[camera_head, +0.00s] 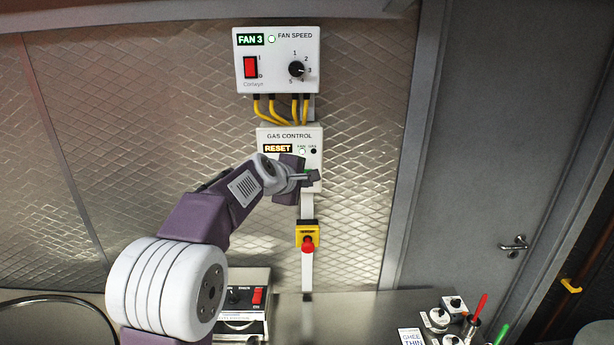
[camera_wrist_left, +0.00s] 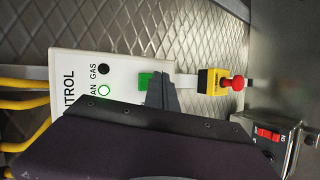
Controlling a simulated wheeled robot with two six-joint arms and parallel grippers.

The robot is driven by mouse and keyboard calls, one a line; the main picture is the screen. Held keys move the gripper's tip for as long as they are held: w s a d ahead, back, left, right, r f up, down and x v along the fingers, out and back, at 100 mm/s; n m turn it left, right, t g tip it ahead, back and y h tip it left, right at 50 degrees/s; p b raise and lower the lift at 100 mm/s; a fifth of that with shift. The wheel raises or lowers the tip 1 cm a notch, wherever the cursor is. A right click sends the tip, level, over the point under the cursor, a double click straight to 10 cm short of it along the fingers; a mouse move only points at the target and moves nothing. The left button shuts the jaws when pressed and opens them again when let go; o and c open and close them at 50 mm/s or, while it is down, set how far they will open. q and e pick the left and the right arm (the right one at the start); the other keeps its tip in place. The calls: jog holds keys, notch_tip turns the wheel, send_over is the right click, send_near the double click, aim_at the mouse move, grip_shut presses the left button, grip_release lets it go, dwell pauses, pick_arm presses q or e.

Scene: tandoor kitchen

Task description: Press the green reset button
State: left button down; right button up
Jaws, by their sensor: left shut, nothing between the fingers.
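The green reset button (camera_wrist_left: 145,80) sits on the white gas control box (camera_wrist_left: 118,72), partly covered by my fingers in the left wrist view. In the head view the box (camera_head: 290,134) hangs on the wall, and my gripper covers most of its lower part, with only a sliver of green showing. My left gripper (camera_head: 314,178) is shut and empty, with its fingertips in front of the button area. In the left wrist view the closed fingers (camera_wrist_left: 160,92) overlap the button's edge. I cannot tell whether they touch it. My right gripper is not in view.
The fan speed box (camera_head: 277,60) with yellow cables is above. A red emergency knob on a yellow block (camera_head: 307,237) is below. A switch box (camera_head: 258,297) stands on the steel counter (camera_head: 340,312). Pots and utensils (camera_head: 452,315) are at the lower right, near a grey door.

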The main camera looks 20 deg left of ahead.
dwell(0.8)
pick_arm(q)
jog(key=shift+w+a, duration=0.15)
jog(key=shift+w, duration=0.25)
jog(key=shift+w+a+p, duration=0.1)
jog(key=shift+w+p, duration=0.3)
jog(key=shift+p, duration=0.15)
dwell(0.4)
jog(key=shift+s, duration=0.1)
jog(key=shift+s+d+b, duration=0.2)
jog(key=shift+s+b, duration=0.3)
jog(key=shift+s, duration=0.2)
